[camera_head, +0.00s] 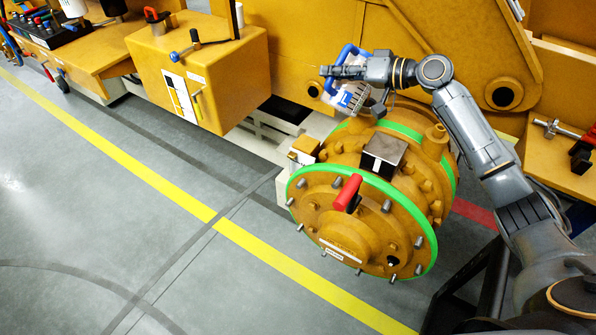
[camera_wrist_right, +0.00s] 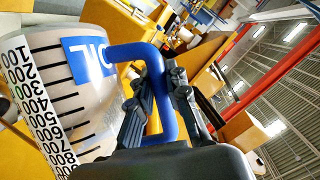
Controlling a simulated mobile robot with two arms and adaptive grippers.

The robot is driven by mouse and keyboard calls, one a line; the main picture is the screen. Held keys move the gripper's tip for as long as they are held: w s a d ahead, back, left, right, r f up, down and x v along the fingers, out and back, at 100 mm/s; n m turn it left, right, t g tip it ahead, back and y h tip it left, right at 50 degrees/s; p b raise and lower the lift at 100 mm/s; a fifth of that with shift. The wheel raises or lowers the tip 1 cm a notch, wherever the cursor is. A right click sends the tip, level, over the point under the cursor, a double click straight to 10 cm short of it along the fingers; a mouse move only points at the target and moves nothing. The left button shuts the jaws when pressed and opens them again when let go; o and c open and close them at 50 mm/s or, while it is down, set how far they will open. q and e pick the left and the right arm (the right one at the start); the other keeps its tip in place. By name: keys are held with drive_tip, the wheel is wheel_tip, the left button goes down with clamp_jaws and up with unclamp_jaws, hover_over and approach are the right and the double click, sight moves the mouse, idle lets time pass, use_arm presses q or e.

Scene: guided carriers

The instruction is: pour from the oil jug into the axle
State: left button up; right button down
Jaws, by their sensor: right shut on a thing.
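The oil jug (camera_head: 350,98) is a pale, see-through jug with a blue handle (camera_wrist_right: 164,112), a blue OIL label and a black number scale. My right gripper (camera_head: 345,72) is shut on the handle and holds the jug above the back of the axle. The jug looks tilted in the head view; no oil stream shows. In the right wrist view the jug (camera_wrist_right: 98,110) fills the left side, its mouth not clearly seen. The axle (camera_head: 345,225) is a big orange drum with green rims, bolts and a red handle on its front. My left gripper is out of view.
A grey metal box (camera_head: 384,152) and an orange stub (camera_head: 436,142) stand up from the axle's top. An orange machine body (camera_head: 300,50) rises close behind the jug. An orange cabinet (camera_head: 200,70) stands left. The grey floor with a yellow line (camera_head: 165,190) is clear at left.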

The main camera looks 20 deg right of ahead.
sight(339, 59)
drive_tip(key=shift+r, duration=0.45)
drive_tip(key=shift+w+d+r+m, duration=0.1)
drive_tip(key=shift+d+r+m, duration=0.05)
drive_tip(key=shift+r+m, duration=0.15)
drive_tip(key=shift+y, duration=0.3)
drive_tip(key=shift+r, duration=0.2)
idle(0.4)
drive_tip(key=shift+d+r, duration=0.15)
drive_tip(key=shift+r, duration=0.15)
drive_tip(key=shift+w+d+r+m+y, duration=0.2)
drive_tip(key=shift+d+r+m+y, duration=0.1)
drive_tip(key=shift+r+m, duration=0.25)
idle(0.4)
drive_tip(key=shift+r, duration=0.2)
drive_tip(key=shift+w+d+r+m, duration=0.1)
drive_tip(key=shift+d+r+m, duration=0.05)
drive_tip(key=shift+r+m, duration=0.15)
idle(0.5)
